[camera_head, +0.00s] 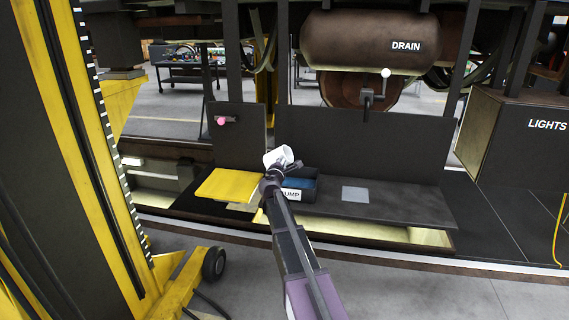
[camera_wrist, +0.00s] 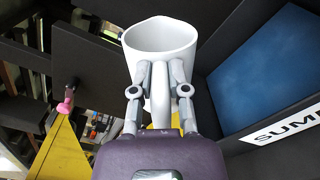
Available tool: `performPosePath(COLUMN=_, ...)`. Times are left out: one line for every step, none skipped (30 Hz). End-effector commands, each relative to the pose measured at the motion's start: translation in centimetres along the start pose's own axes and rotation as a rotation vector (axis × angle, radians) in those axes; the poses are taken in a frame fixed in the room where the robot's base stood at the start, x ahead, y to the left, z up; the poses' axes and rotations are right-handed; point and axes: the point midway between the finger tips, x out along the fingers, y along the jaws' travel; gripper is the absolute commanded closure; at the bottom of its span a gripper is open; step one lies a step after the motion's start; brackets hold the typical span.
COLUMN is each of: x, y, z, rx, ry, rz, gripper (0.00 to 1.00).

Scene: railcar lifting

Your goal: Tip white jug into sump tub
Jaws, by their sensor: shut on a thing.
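The white jug (camera_head: 276,157) is held in my gripper (camera_head: 271,180), above and at the left edge of the sump tub (camera_head: 311,190). It looks somewhat tilted in the head view. In the wrist view, my gripper (camera_wrist: 160,76) has its two fingers closed on the handle of the jug (camera_wrist: 160,58), and the jug's open mouth shows. I cannot tell what is inside it. The dark tub has a blue interior and a SUMP label. In the wrist view the tub (camera_wrist: 236,148) lies to the right of the jug. My arm partly hides the tub in the head view.
A yellow panel (camera_head: 230,186) lies left of the tub. A grey square (camera_head: 355,194) lies on the dark deck (camera_head: 405,203) to the right. An upright dark panel (camera_head: 375,143) stands behind. The DRAIN tank (camera_head: 350,40) hangs above, with a white-knobbed lever (camera_head: 385,74).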

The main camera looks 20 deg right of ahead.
Motion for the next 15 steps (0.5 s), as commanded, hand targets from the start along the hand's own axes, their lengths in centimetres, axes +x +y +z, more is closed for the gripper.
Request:
performPosePath(x=0.01, y=0.21, z=0.04, rx=-0.038, ry=0.0, rz=0.0, gripper=1.0)
performPosePath(x=0.01, y=0.28, z=0.04, rx=-0.062, ry=-0.001, rz=0.0, gripper=1.0)
performPosePath(x=0.01, y=0.37, z=0.03, rx=-0.094, ry=-0.001, rz=0.0, gripper=1.0)
performPosePath(x=0.01, y=0.43, z=0.02, rx=-0.118, ry=-0.001, rz=0.001, gripper=1.0)
performPosePath(x=0.01, y=0.49, z=0.02, rx=-0.142, ry=-0.001, rz=0.001, gripper=1.0)
performPosePath(x=0.01, y=0.57, z=0.01, rx=-0.174, ry=-0.001, rz=0.001, gripper=1.0)
performPosePath(x=0.01, y=0.64, z=0.0, rx=-0.198, ry=-0.002, rz=0.001, gripper=1.0)
performPosePath(x=0.01, y=0.7, z=-0.01, rx=-0.222, ry=-0.002, rz=0.001, gripper=1.0)
performPosePath(x=0.01, y=0.78, z=-0.02, rx=-0.254, ry=-0.002, rz=0.001, gripper=1.0)
performPosePath(x=0.01, y=0.84, z=-0.03, rx=-0.278, ry=-0.002, rz=0.001, gripper=1.0)
performPosePath(x=0.01, y=0.9, z=-0.03, rx=-0.301, ry=-0.002, rz=0.001, gripper=1.0)
performPosePath(x=0.02, y=0.99, z=-0.05, rx=-0.333, ry=-0.003, rz=0.001, gripper=1.0)
performPosePath(x=0.02, y=1.05, z=-0.05, rx=-0.357, ry=-0.003, rz=0.001, gripper=1.0)
performPosePath(x=0.02, y=1.11, z=-0.06, rx=-0.382, ry=-0.003, rz=0.001, gripper=1.0)
performPosePath(x=0.02, y=1.19, z=-0.07, rx=-0.414, ry=-0.003, rz=0.001, gripper=1.0)
